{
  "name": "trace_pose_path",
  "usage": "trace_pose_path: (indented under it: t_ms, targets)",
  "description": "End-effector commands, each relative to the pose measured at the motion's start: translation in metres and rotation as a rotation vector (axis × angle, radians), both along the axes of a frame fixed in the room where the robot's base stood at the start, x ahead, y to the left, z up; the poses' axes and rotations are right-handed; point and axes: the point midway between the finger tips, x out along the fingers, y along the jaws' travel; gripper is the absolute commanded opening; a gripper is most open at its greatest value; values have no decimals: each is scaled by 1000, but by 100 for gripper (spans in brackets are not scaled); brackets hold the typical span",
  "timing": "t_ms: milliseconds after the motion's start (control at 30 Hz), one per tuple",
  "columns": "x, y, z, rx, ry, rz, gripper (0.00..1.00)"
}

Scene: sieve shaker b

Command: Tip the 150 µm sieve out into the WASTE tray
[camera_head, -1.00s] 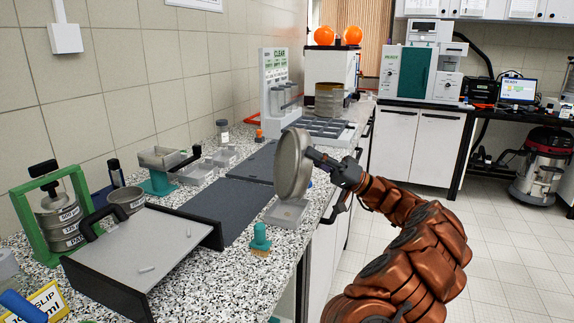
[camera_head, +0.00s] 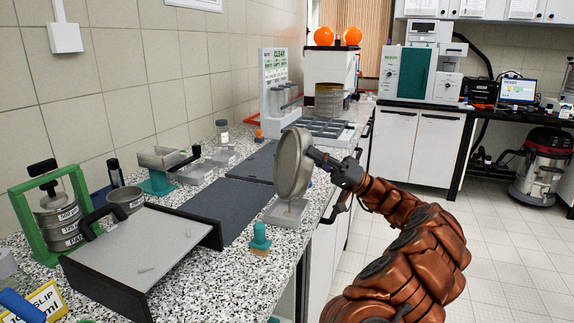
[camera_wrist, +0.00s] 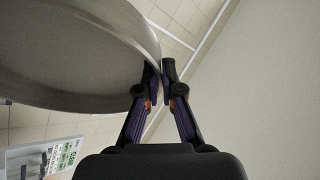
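My gripper (camera_head: 322,160) is shut on the rim of a round metal sieve (camera_head: 292,165). The sieve is turned on edge, close to upright, with its broad face to the left; no size label on it can be read. It hangs above a small pale tray (camera_head: 272,214) near the counter's front edge. A pale patch shows in the tray under the sieve, but I cannot tell if it is material. In the wrist view, the sieve (camera_wrist: 75,50) fills the upper left and its rim meets the fingertips (camera_wrist: 162,72). Any WASTE lettering is not readable.
A green frame (camera_head: 85,195) with labelled stacked sieves and a grey board with black sides (camera_head: 140,250) stand at left. A teal-handled brush (camera_head: 260,237) is near the tray. Dark mats (camera_head: 225,205) lie behind it. Small trays (camera_head: 195,173) line the wall side.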

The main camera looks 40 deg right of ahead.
Motion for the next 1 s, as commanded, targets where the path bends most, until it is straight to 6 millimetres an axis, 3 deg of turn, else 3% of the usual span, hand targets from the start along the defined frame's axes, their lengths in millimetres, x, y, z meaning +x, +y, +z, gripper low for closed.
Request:
trace_pose_path:
  t_ms: [1000]
  targets:
    - [0,-3,0,-222,93,-9,0]
